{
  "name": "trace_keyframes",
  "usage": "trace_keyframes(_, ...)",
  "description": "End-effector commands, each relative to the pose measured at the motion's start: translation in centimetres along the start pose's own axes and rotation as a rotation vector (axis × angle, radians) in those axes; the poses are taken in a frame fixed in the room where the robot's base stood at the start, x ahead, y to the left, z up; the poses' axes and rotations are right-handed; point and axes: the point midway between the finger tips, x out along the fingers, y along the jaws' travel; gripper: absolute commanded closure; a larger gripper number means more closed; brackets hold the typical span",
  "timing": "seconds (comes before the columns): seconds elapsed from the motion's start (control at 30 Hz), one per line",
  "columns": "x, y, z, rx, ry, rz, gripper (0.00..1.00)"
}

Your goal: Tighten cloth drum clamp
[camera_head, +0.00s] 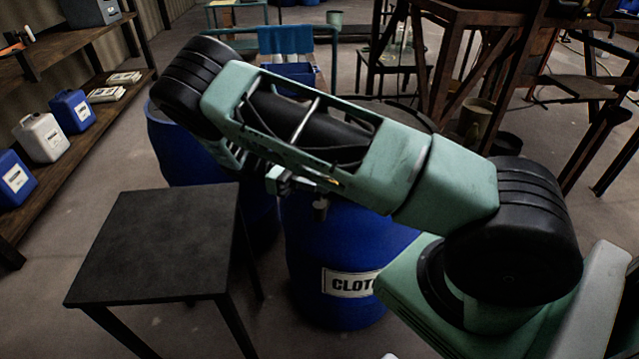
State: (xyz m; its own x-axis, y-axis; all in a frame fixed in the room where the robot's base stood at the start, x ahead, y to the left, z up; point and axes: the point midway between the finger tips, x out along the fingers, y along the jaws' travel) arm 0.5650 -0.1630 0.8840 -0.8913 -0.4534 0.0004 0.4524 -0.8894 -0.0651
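A blue drum (345,262) with a white label reading "CLOT..." stands in the middle of the view, its top largely hidden behind my arm. The label (350,283) is cut off on its right by my body. A small dark piece with a knob (320,209) shows at the drum's upper part, just below my arm; I cannot tell whether it is the clamp. My gripper (283,184) seems to be partly visible beneath my arm, near the drum's upper left edge. Its fingers are too small and dark to tell their state or whether they touch anything.
A black table (160,245) stands at the left front, its top bare. Another blue drum (180,150) stands behind it. Shelves with blue and white canisters (42,137) line the left wall. A rusty metal frame (490,70) stands at the back right.

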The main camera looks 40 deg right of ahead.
Motion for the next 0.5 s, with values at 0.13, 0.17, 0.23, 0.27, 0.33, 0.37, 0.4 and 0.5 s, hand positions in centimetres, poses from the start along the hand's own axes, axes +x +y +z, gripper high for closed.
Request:
trace_keyframes(0.13, -0.05, -0.01, -0.11, -0.001, 0.006, -0.024, 1.00)
trace_keyframes(0.17, -0.05, -0.01, -0.11, -0.001, 0.006, -0.027, 1.00)
trace_keyframes(0.23, -0.04, -0.02, -0.11, -0.001, 0.006, -0.031, 1.00)
trace_keyframes(0.27, -0.04, -0.03, -0.11, -0.001, 0.006, -0.033, 1.00)
trace_keyframes(0.33, -0.03, -0.03, -0.12, -0.001, 0.006, -0.034, 1.00)
trace_keyframes(0.37, -0.03, -0.04, -0.12, -0.001, 0.006, -0.034, 1.00)
trace_keyframes(0.4, -0.03, -0.04, -0.12, -0.001, 0.006, -0.034, 1.00)
trace_keyframes(0.5, -0.02, -0.04, -0.14, -0.002, 0.006, -0.034, 1.00)
